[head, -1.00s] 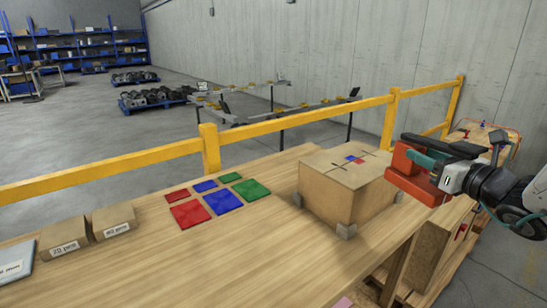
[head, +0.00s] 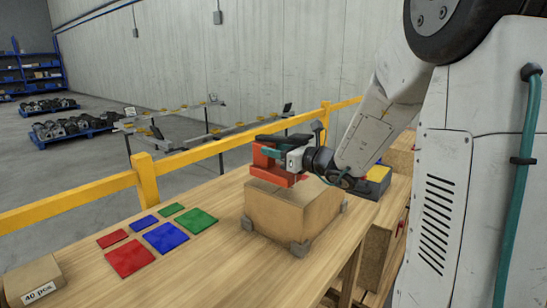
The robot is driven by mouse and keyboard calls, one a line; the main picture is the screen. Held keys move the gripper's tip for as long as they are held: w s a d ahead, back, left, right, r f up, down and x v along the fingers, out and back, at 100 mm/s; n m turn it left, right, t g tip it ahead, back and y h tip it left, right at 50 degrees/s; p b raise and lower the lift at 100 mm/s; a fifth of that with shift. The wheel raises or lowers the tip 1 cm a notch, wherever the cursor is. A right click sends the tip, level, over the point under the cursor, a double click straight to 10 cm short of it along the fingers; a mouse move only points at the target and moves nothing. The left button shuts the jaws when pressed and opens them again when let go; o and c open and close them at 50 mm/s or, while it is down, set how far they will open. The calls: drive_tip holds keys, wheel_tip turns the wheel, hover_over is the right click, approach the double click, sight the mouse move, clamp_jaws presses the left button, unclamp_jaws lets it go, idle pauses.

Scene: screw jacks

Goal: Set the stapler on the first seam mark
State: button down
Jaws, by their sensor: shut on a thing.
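My gripper (head: 290,157) is shut on the red stapler (head: 268,165), which has a dark upper part. The stapler is over the far left part of the cardboard box's top. I cannot tell whether it touches the box. The closed cardboard box (head: 285,220) stands on the wooden bench, with grey blocks at its lower corners. The seam marks on the box top cannot be made out now; the stapler and my gripper cover part of that top.
Red (head: 129,258), blue (head: 166,237) and green (head: 196,220) squares lie on the bench (head: 215,275) left of the box. A small labelled carton (head: 33,280) is at the near left. A yellow railing (head: 147,180) runs behind. A yellow and dark item (head: 377,180) sits right of the box.

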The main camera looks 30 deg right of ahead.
drive_tip(key=shift+w+d+f, duration=0.45)
drive_tip(key=shift+w+f, duration=0.2)
drive_tip(key=shift+w, duration=0.3)
drive_tip(key=shift+w+d+f, duration=0.45)
drive_tip(key=shift+w+f, duration=0.2)
drive_tip(key=shift+w, duration=0.3)
drive_tip(key=shift+w+d+f, duration=0.45)
drive_tip(key=shift+w+f, duration=0.2)
drive_tip(key=shift+w, duration=0.3)
drive_tip(key=shift+f, duration=0.15)
drive_tip(key=c, duration=0.9)
unclamp_jaws()
drive_tip(key=shift+f, duration=0.1)
drive_tip(key=shift+s+d, duration=0.1)
drive_tip(key=shift+s, duration=0.05)
drive_tip(key=v, duration=1.1)
drive_tip(key=shift+s, duration=0.35)
